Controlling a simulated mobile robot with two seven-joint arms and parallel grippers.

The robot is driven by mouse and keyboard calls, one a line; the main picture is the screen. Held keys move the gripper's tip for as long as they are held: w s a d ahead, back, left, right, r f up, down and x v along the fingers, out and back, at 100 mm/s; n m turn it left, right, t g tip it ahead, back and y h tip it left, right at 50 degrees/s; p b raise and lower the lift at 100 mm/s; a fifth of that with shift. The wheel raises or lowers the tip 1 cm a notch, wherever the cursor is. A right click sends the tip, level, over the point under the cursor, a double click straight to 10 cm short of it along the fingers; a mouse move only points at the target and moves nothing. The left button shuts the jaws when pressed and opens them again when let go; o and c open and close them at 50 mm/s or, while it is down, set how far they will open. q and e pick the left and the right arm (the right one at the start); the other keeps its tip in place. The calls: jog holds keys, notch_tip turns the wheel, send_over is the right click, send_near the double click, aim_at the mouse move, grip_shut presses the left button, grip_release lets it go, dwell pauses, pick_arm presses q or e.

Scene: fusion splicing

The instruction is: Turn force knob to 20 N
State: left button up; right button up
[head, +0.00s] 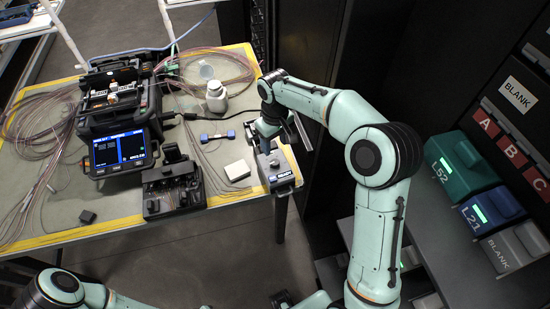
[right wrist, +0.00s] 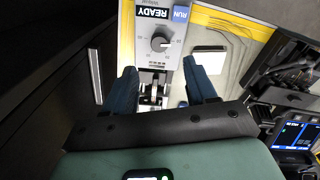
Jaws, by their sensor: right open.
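The force knob (right wrist: 160,42) is a dark round knob with a scale around it on the pale face of a small tester (right wrist: 143,62). Its scale numbers are too small to read. The tester (head: 279,172) stands at the table's right front corner in the head view. In the head view the right gripper (head: 268,137) is over the tester's back part. The fingers do not appear to touch the knob. My left gripper is out of view.
A fusion splicer (head: 122,120) with a lit screen stands at the table's left. A black fixture (head: 173,187), a white box (head: 237,170), a blue-ended tool (head: 218,136) and a white bottle (head: 216,98) are nearby. A dark rack (head: 312,50) is behind my right arm.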

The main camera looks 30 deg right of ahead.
aim_at(275, 162)
notch_tip(275, 162, down, 9)
jog(key=shift+f, duration=0.15)
jog(key=shift+w+b, duration=0.1)
jog(key=shift+b, duration=0.2)
grip_shut()
